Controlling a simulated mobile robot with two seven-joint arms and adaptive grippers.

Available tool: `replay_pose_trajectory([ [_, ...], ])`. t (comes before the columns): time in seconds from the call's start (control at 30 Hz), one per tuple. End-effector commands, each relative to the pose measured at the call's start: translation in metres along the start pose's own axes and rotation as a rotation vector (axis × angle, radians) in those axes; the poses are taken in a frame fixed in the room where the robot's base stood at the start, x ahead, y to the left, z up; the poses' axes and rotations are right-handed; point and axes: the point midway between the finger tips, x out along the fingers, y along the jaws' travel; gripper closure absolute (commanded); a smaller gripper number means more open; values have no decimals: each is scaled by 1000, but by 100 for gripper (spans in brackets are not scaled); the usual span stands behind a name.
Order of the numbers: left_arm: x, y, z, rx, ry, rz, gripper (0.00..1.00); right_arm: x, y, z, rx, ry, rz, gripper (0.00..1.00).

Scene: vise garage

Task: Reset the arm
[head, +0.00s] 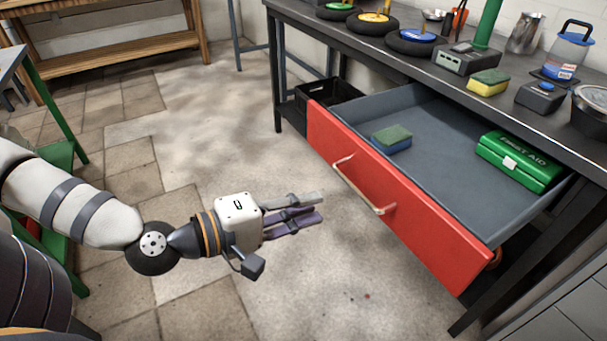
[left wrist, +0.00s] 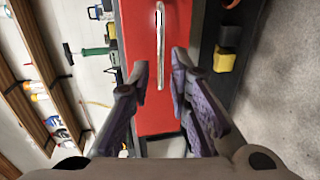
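My left arm comes in from the left in the head view. Its gripper (head: 318,207) hangs over the floor in front of the open drawer, apart from the drawer's handle (head: 364,186). In the left wrist view the two fingers (left wrist: 160,85) stand apart with nothing held between them. The red drawer front (left wrist: 142,50) and the metal handle (left wrist: 160,45) lie ahead of the fingers. The drawer (head: 440,232) is pulled out from under the workbench. Inside it are a blue and green sponge (head: 392,139) and a green first aid box (head: 520,162). My right gripper is not in view.
The dark workbench top (head: 400,62) carries wheels, a grey device (head: 466,59), a yellow and green sponge (head: 488,82) and a clear jug (head: 568,52). A black crate (head: 328,92) sits below. The floor (head: 200,140) between the gripper and the wooden bench (head: 110,47) is clear.

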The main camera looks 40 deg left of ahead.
Motion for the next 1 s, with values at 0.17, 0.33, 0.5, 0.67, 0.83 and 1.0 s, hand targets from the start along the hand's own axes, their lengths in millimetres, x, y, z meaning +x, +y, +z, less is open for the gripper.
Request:
replay_pose_trajectory([
  [0.17,-3,0,1,0,-2,0,82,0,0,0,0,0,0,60],
  [0.33,-2,0,1,0,-1,0,82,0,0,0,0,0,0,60],
  [0.5,-2,-1,3,0,-9,-9,82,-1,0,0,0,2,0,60],
  [0.67,-5,-34,58,21,-182,-205,82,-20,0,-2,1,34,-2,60],
  [0.83,-66,-105,144,152,-493,-611,82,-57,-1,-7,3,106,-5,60],
  [1.0,-169,-154,170,442,-772,-998,82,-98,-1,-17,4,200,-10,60],
])
